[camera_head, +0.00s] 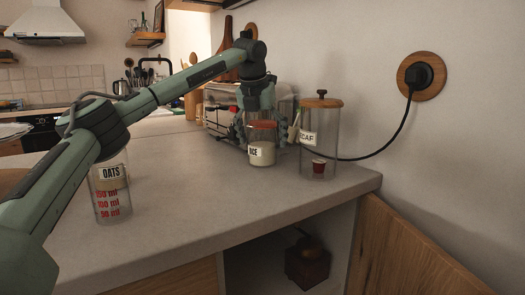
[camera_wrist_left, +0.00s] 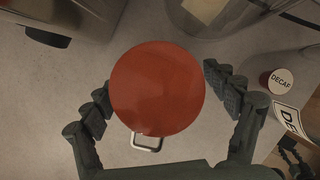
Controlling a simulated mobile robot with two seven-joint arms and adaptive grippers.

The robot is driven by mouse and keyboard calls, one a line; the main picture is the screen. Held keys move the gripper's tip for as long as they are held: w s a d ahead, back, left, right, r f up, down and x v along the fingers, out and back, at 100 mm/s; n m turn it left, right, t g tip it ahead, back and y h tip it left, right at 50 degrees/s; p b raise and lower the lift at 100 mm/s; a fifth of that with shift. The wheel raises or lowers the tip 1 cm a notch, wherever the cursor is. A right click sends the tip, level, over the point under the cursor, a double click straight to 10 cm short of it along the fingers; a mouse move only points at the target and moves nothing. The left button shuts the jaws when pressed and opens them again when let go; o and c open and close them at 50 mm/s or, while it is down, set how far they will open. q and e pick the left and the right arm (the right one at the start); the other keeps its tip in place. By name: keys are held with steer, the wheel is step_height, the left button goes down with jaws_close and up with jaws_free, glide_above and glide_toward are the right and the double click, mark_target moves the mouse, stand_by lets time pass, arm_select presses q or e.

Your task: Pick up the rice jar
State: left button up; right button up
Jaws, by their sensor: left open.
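The rice jar (camera_head: 262,150) is a clear jar with a red lid and a partly visible label reading "ICE", standing upright on the counter with pale contents. My left gripper (camera_head: 264,126) points down over it, open, with its fingers spread on either side of the lid.
A tall DECAF jar (camera_head: 319,145) with a wooden lid stands close on the right. An OATS jar (camera_head: 112,195) stands at the left front, partly behind my arm. A toaster (camera_head: 218,105) is behind. The counter (camera_head: 190,190) in front is clear.

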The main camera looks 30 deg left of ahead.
mark_target(260, 121)
arm_select(q)
steer(key=shift+c, duration=0.6)
arm_select(e)
steer(key=shift+w, duration=0.15)
arm_select(q)
steer(key=c, duration=1.4)
steer(key=shift+r, duration=0.1)
steer(key=shift+c, duration=1.1)
arm_select(e)
steer(key=shift+d+r, duration=0.1)
steer(key=shift+r, duration=0.05)
arm_select(q)
steer(key=shift+r, duration=0.5)
steer(key=v, duration=0.3)
steer(key=shift+w+a+r, duration=0.15)
steer(key=shift+a+r, duration=0.1)
steer(key=shift+r, duration=0.1)
steer(key=s+a+r+b, duration=0.1)
steer(key=s+a+r, duration=0.1)
steer(key=s+r, duration=0.4)
steer(key=s, duration=0.4)
steer(key=shift+s+r, duration=0.2)
steer(key=shift+s, duration=0.15)
arm_select(e)
steer(key=v, duration=0.2)
steer(key=shift+d+r, duration=0.1)
steer(key=shift+r, duration=0.2)
